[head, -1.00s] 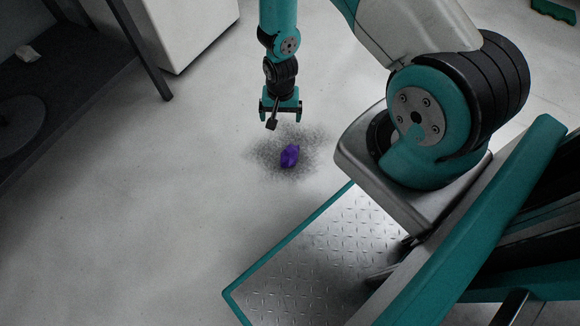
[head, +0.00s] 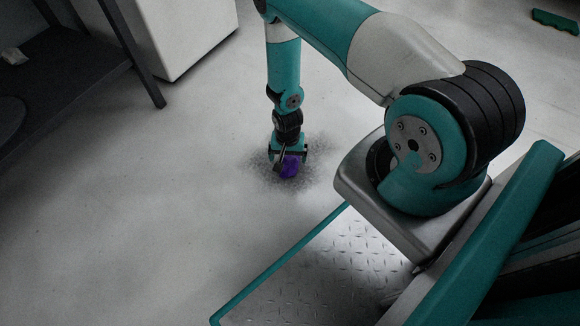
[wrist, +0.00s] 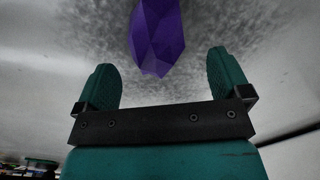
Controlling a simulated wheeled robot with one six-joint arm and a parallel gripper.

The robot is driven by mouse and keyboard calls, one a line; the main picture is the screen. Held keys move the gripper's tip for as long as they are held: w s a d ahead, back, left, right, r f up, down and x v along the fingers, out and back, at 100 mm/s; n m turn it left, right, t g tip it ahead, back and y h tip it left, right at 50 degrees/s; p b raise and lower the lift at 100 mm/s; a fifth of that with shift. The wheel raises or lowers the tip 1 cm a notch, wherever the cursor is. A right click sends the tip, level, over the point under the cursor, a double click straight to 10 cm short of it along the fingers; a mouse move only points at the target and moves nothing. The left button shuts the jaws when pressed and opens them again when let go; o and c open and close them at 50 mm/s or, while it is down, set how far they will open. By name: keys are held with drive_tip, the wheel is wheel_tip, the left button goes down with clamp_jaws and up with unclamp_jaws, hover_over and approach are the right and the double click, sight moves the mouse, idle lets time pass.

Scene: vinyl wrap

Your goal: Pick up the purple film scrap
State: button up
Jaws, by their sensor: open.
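The purple film scrap (head: 289,167) is a crumpled, faceted lump on the floor, on a dark speckled patch. My gripper (head: 288,158) is low over the patch, right at the scrap in the head view. In the wrist view the scrap (wrist: 158,38) shows at the top middle, between the lines of the two teal fingers and beyond their tips. My gripper (wrist: 169,72) is open with nothing between its fingers. The top of the scrap is cut off in the wrist view.
A dark shelf or table (head: 60,75) stands at the left, with a white cabinet (head: 175,40) at the upper left. A teal object (head: 556,21) lies at the far upper right. The pale floor (head: 150,200) around the scrap is clear.

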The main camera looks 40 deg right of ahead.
sight(289, 160)
drive_tip(key=f+b, duration=0.4)
drive_tip(key=f, duration=0.1)
drive_tip(key=shift+s+d, duration=0.15)
drive_tip(key=shift+s, duration=0.05)
drive_tip(key=c, duration=1.1)
